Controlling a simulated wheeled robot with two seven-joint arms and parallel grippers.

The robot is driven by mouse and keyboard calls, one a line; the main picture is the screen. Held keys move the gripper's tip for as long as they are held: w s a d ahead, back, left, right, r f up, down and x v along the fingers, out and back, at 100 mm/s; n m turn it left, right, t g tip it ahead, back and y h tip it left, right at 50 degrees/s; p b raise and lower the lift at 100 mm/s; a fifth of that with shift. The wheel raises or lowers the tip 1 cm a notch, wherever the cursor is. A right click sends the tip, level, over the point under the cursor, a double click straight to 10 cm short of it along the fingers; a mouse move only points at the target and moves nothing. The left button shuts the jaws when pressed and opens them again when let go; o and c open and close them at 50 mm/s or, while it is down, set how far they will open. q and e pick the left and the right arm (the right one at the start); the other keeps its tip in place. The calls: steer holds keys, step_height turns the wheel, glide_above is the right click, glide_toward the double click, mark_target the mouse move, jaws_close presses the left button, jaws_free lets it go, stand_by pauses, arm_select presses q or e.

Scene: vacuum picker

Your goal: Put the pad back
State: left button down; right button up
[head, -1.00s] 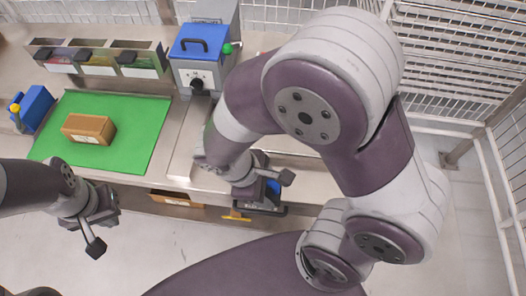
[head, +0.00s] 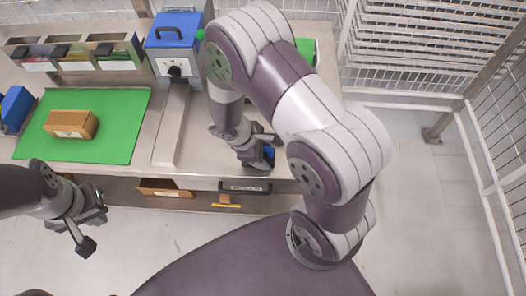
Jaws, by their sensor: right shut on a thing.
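My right gripper (head: 262,149) is over the steel table, near its front edge and right of the grey bar. It is shut on a small blue piece (head: 268,155), mostly hidden by the fingers. I cannot tell from this view whether that piece is the pad or whether it touches the table. My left gripper (head: 91,220) hangs in front of the table at the left, open and empty. The blue-topped machine (head: 172,30) stands at the back, with a dark knob on its front and a green ball at its side.
A brown box (head: 70,124) lies on the green mat (head: 122,118). A divided bin (head: 75,55) stands behind it, and a blue tool (head: 15,107) is at the far left. A grey bar (head: 172,130) lies mid-table. Below the edge are an orange box (head: 165,188) and a yellow-handled thing (head: 226,205).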

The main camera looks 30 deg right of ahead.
steer(key=shift+f, duration=0.2)
steer(key=o, duration=0.9)
steer(key=shift+r, duration=0.15)
steer(key=shift+o, duration=0.2)
steer(key=shift+r, duration=0.15)
steer(key=s+a+r+m+t+y, duration=0.2)
steer(key=s+a+r+m+y, duration=0.1)
steer(key=r+m, duration=0.8)
step_height(320, 180, up, 3)
steer(key=shift+a+r+y, duration=0.1)
steer(key=shift+a+y, duration=0.1)
steer(key=shift+y, duration=0.7)
